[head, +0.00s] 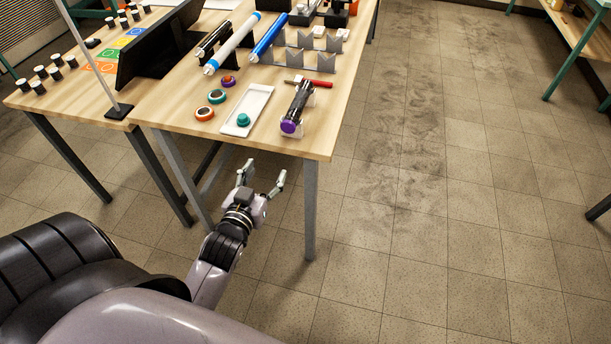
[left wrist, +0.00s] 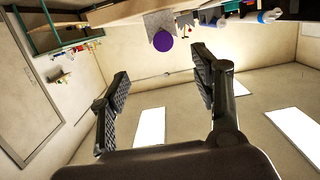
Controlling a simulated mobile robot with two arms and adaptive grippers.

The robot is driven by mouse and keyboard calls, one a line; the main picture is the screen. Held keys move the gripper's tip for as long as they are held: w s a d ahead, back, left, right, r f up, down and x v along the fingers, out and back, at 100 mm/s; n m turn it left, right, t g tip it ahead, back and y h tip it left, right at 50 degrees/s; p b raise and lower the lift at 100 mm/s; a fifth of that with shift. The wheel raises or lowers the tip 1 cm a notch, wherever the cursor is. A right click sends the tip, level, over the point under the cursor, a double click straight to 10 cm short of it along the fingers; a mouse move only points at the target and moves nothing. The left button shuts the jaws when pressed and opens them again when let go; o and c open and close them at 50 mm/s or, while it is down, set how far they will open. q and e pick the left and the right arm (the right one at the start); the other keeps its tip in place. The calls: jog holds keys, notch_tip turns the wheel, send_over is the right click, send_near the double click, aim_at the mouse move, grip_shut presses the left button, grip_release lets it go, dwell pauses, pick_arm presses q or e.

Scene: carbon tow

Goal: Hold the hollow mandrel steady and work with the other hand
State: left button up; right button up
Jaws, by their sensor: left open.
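A dark cylinder (head: 298,100) with a purple end (head: 289,126) lies on light supports near the front edge of the table; it may be the hollow mandrel, but its bore does not show. The purple end also shows in the left wrist view (left wrist: 163,40), beyond the fingers. A white tube with blue ends (head: 232,43) and a blue tube (head: 268,37) lie farther back. My left gripper (head: 263,172) is open and empty, in front of the table edge and apart from the cylinder; its spread fingers fill the left wrist view (left wrist: 160,75). My right gripper is out of view.
On the wooden table (head: 320,140), a white tray (head: 257,98) holds a teal piece (head: 243,119), with orange (head: 204,113) and teal (head: 217,96) rings beside it. A red-handled tool (head: 311,82) and grey V-shaped supports (head: 300,60) stand behind.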

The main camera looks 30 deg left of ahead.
pick_arm(q)
jog(key=r, duration=0.1)
send_near(287, 129)
jog(key=p+x, duration=0.2)
jog(key=x, duration=0.6)
jog(key=shift+r, duration=0.1)
jog(key=shift+w, duration=0.6)
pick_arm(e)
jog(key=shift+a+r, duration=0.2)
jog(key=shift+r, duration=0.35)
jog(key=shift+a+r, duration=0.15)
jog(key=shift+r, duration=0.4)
pick_arm(q)
jog(key=shift+c, duration=0.3)
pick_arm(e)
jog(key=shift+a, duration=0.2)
pick_arm(q)
jog(key=shift+c, duration=1.3)
jog(key=c, duration=0.8)
jog(key=o, duration=1.1)
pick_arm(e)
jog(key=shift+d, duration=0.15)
